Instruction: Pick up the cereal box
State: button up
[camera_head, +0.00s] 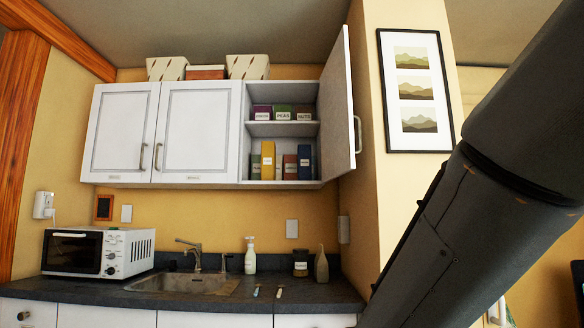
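The right-hand wall cabinet (243,132) stands open, with boxes on its two levels. On its lower level a tall yellow box (268,150) stands upright at the left, and a tall dark blue box (305,164) stands at the right. A shorter dark red box (290,173) is between them, and a small olive box is at the far left. Their labels are too small to read, so I cannot tell for sure which is the cereal box. My gripper is not in view; only my dark arm shows at the right.
The open cabinet door (338,105) sticks out on the right side of the opening. Small labelled boxes, one reading PEAS (282,113), stand on the upper shelf. Below are a toaster oven (97,252), a sink (185,283), a faucet and a white pump bottle (250,257).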

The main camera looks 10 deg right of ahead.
aim_at(268, 148)
jog(key=u, duration=0.55)
jog(key=i, duration=2.3)
jog(key=z, duration=0.55)
